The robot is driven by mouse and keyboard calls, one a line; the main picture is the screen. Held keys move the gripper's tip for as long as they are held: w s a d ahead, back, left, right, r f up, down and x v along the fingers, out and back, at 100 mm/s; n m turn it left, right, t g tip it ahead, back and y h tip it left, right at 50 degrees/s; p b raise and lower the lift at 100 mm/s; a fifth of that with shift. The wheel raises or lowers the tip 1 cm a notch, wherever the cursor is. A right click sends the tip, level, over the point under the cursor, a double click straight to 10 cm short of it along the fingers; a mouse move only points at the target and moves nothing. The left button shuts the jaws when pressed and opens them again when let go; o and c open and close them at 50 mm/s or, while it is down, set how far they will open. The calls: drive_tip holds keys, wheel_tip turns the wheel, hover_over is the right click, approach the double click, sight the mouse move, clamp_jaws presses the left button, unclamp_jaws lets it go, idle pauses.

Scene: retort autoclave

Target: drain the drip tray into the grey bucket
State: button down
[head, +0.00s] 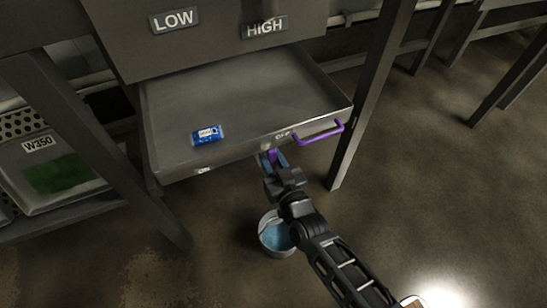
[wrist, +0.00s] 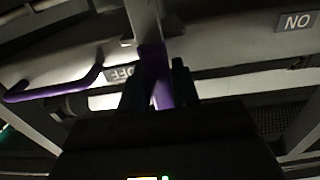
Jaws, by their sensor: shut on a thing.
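The drip tray (head: 240,88) is pulled out below the dark cabinet, with a purple bar handle (head: 322,134) at its front right. The handle also shows in the wrist view (wrist: 52,92). My gripper (head: 272,158) is at the underside of the tray's front edge, shut on a purple lever (wrist: 155,72) that stands between its fingers in the wrist view. The bucket (head: 268,246) stands on the floor below, partly hidden by my arm, with a bluish inside.
A small blue packet (head: 207,135) lies in the tray near its front. Cabinet legs (head: 372,90) stand on both sides of the tray. A bin marked W350 (head: 50,175) sits on a low shelf at left. The floor at right is open.

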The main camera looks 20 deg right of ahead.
drive_tip(key=shift+d+f, duration=0.1)
idle(0.3)
drive_tip(key=c, duration=0.9)
unclamp_jaws()
drive_tip(key=shift+s+p, duration=0.7)
drive_tip(key=shift+s, duration=3.2)
